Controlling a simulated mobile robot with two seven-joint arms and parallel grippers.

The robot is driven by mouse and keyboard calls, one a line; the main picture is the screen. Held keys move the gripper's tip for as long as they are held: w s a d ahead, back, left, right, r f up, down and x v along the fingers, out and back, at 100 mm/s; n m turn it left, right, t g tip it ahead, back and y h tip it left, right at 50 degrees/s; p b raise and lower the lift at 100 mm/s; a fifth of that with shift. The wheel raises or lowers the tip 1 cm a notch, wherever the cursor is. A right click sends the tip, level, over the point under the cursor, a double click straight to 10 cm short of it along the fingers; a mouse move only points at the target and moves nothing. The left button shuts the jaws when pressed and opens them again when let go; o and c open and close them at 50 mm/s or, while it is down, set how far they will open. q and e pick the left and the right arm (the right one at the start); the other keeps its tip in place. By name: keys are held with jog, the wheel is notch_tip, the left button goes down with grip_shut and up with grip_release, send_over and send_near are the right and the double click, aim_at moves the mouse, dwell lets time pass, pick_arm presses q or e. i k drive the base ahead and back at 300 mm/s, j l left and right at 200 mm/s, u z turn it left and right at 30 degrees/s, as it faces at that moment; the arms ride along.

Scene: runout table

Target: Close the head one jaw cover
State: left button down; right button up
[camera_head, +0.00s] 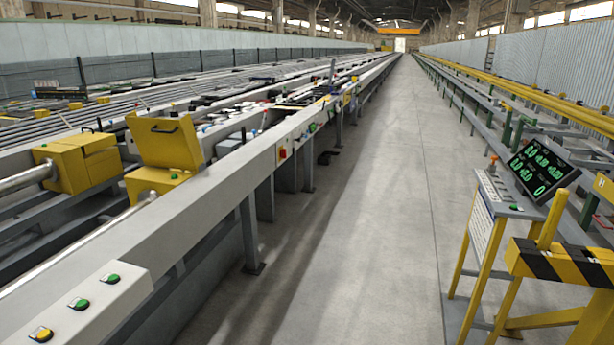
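A yellow jaw cover (166,150) with a dark handle stands raised, tilted up at the back of a yellow puller head (150,184) on the runout table. The head's top is open beneath it. To its left is a second yellow head (65,172), whose cover (88,143) lies down on top. I see no label telling which head is number one. Neither of my grippers is in view.
A long grey beam (205,190) runs along the table's near side. Push buttons (80,304) sit on a panel at lower left. A control stand (497,195) with a green-lit display (540,170) and a striped barrier (560,262) stand at right. The middle aisle (375,220) is clear.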

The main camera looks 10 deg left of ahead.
aim_at(162, 143)
jog(key=i, duration=1.15)
jog(key=i+u, duration=0.25)
jog(key=i, duration=0.25)
jog(key=i+l+u, duration=0.3)
jog(key=i, duration=0.2)
jog(key=i+u, duration=0.45)
jog(key=i, duration=0.6)
